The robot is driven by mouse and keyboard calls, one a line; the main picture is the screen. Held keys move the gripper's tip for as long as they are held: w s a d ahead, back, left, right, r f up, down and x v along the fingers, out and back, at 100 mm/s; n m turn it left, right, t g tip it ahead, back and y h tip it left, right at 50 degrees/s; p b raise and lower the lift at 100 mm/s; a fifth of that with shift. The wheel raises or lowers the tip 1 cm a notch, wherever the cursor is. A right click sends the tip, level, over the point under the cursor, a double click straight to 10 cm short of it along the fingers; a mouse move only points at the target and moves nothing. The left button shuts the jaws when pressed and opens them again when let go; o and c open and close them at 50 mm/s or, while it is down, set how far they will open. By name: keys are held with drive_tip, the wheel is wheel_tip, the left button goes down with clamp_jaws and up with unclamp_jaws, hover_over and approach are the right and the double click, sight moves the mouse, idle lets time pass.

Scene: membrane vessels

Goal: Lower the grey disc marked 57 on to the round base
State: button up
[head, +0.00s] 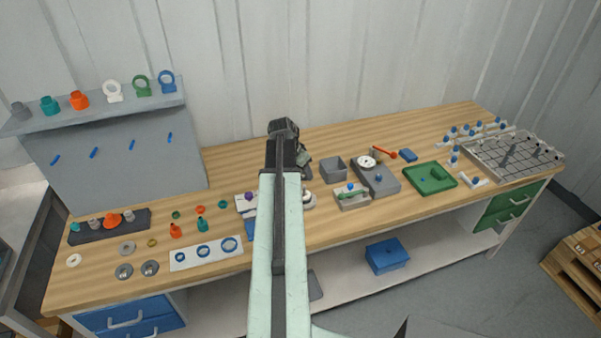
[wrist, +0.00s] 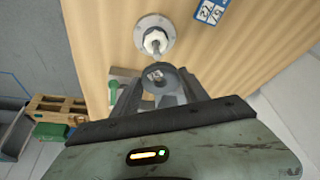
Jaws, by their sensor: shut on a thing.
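My gripper (wrist: 158,88) is shut on a grey round piece (wrist: 160,73), which I take to be the grey disc; its number cannot be read. The round base (wrist: 153,36) is a pale flange with a white hub and a thin upright post, on the bench just beyond the held disc in the wrist view. The disc appears apart from the base, but the gap is hard to judge. In the head view my gripper (head: 303,160) is partly hidden behind my arm, and the disc cannot be made out. A white round part (head: 308,199) shows beside my arm.
A blue and white number card (wrist: 211,11) lies near the base. Left of my arm are a white board with blue rings (head: 203,252) and loose grey discs (head: 150,268). To the right are a grey open box (head: 334,169), a green tray (head: 430,179) and a wire rack (head: 513,156).

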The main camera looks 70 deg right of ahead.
drive_tip(key=shift+f+b, duration=4.3)
drive_tip(key=shift+f, duration=0.05)
drive_tip(key=o, duration=1.4)
drive_tip(key=shift+s, duration=0.1)
drive_tip(key=shift+o, duration=0.2)
drive_tip(key=p+v, duration=0.7)
drive_tip(key=v, duration=0.1)
